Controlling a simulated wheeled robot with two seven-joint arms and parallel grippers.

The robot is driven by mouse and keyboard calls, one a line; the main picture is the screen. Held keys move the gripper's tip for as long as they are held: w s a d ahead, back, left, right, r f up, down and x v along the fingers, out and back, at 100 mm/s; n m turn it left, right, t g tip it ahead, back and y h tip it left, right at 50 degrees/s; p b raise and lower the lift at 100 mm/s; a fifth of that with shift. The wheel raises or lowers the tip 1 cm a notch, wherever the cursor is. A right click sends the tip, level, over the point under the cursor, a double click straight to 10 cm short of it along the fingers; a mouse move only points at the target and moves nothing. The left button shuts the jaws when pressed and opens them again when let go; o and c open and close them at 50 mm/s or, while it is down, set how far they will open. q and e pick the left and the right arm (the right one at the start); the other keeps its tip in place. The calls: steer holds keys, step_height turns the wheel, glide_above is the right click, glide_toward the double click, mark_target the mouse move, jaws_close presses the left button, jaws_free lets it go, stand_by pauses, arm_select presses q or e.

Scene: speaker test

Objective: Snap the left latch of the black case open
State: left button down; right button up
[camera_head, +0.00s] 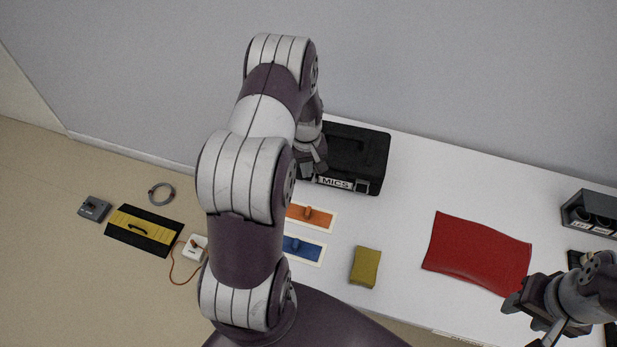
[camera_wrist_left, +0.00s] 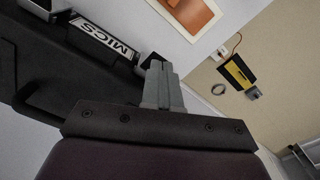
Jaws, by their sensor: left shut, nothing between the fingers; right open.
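The black case (camera_head: 359,148) lies at the back of the white table with its lid down. Its MICS label (camera_head: 335,183) is on the front side and also shows in the left wrist view (camera_wrist_left: 103,40). My left gripper (camera_head: 315,170) is shut and empty at the front left of the case, left of the label. In the left wrist view its fingertips (camera_wrist_left: 160,68) are close to a dark latch (camera_wrist_left: 147,62) beside the label; I cannot tell whether they touch. The gripper and arm hide the left latch in the head view. My right gripper (camera_head: 526,320) is open and empty at the right front.
An orange panel (camera_head: 322,218) and a blue panel (camera_head: 305,250) with handles lie in front of the case. An olive sponge (camera_head: 366,267) and a red cloth (camera_head: 478,252) lie further right. A dark rack (camera_head: 592,211) stands at the right edge.

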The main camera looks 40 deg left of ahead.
arm_select(q)
steer(key=shift+f+b, duration=0.45)
steer(key=shift+f, duration=0.25)
stand_by(0.4)
steer(key=shift+s+f, duration=0.1)
steer(key=shift+f, duration=0.1)
stand_by(0.4)
step_height(320, 180, up, 7)
steer(key=s+p, duration=0.1)
steer(key=p, duration=0.5)
steer(key=shift+s+d, duration=0.35)
steer(key=shift+s, duration=0.05)
